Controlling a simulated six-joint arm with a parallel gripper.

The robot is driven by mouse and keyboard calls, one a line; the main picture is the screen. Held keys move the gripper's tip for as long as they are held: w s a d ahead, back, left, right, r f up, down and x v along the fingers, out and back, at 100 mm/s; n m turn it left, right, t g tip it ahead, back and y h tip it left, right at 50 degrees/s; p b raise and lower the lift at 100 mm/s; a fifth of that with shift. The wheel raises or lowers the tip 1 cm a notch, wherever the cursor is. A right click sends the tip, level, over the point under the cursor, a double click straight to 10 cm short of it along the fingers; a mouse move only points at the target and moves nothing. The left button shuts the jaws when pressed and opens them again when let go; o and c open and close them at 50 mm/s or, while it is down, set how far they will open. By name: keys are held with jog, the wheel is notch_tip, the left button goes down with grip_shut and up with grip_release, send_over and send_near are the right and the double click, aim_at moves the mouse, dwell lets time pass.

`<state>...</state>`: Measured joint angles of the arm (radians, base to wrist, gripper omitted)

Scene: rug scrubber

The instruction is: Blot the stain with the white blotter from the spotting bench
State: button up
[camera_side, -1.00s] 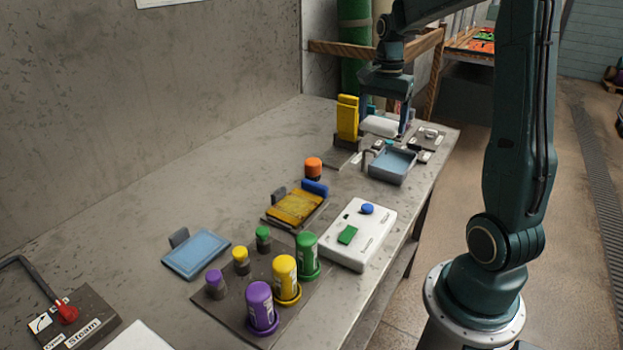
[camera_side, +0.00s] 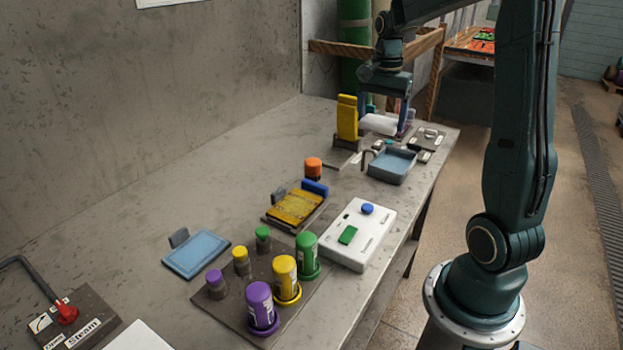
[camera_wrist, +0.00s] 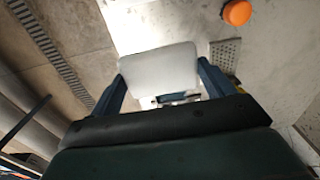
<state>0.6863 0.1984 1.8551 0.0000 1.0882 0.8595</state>
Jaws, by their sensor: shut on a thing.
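The white blotter (camera_side: 378,124) is a pale, rounded slab at the far end of the bench in the side view. My gripper (camera_side: 384,120) is shut on it and holds it above the bench top. In the wrist view the blotter (camera_wrist: 158,72) lies between the two blue fingers of my gripper (camera_wrist: 162,64). I cannot make out a stain in either view.
A blue tray (camera_side: 405,178) sits just in front of the blotter, with a yellow upright block (camera_side: 347,118) to its left. An orange-capped jar (camera_side: 313,168), a yellow pad (camera_side: 297,206) and several coloured bottles stand nearer. The bench's left side is mostly clear.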

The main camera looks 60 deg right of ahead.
jog(key=w+a+f+n, duration=0.5)
jog(key=w+a+n, duration=0.2)
jog(key=n, duration=1.1)
send_over(296, 206)
notch_tip(296, 206, down, 6)
jog(key=shift+w, duration=0.1)
jog(key=shift+f, duration=0.1)
jog(key=shift+f, duration=2.75)
jog(key=shift+f, duration=0.7)
dwell(0.7)
jog(key=shift+r, duration=0.1)
dwell(0.5)
